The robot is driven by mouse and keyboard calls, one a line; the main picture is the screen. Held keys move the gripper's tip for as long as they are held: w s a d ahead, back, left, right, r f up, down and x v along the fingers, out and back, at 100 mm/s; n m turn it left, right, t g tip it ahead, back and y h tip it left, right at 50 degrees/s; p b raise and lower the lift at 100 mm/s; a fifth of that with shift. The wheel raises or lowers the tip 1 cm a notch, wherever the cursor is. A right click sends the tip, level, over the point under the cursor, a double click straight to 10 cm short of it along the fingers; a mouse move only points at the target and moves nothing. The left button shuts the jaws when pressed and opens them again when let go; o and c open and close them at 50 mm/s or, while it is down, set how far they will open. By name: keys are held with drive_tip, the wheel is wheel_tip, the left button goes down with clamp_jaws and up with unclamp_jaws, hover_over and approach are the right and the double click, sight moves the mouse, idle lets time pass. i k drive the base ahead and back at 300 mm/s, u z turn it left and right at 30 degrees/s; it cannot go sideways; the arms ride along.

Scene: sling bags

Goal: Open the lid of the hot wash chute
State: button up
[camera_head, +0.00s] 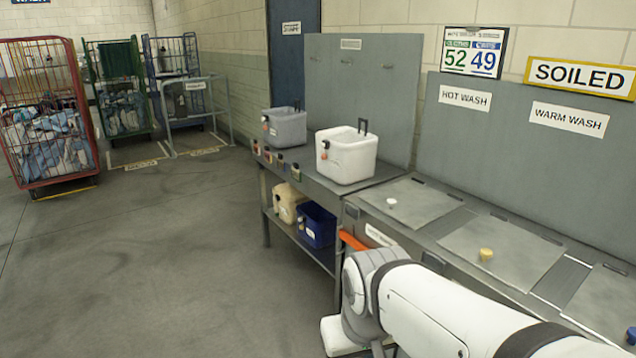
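The hot wash lid (421,199) is a flat grey panel in the countertop, left of the other lids and below the HOT WASH sign (465,97). It lies flat and shut. A small white knob (391,203) stands near its front left edge, and dark hinges show along its back edge. My white arm reaches in from the lower right and bends down in front of the counter. My gripper's fingers do not show; the arm's far end is hidden or out of frame.
The warm wash lid (500,250) with a yellow knob (486,254) is flat, right of the hot wash lid. A blue knob (631,335) shows farther right. A white bin (346,155) stands on the bench left of the chutes. An orange bar (353,240) is at the counter front.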

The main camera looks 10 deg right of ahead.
sight(415, 205)
drive_tip(key=z, duration=0.15)
drive_tip(key=i, duration=1.6)
drive_tip(key=z, duration=0.9)
drive_tip(key=k, duration=0.75)
drive_tip(key=z, duration=0.15)
drive_tip(key=i, duration=0.9)
drive_tip(key=u, duration=0.1)
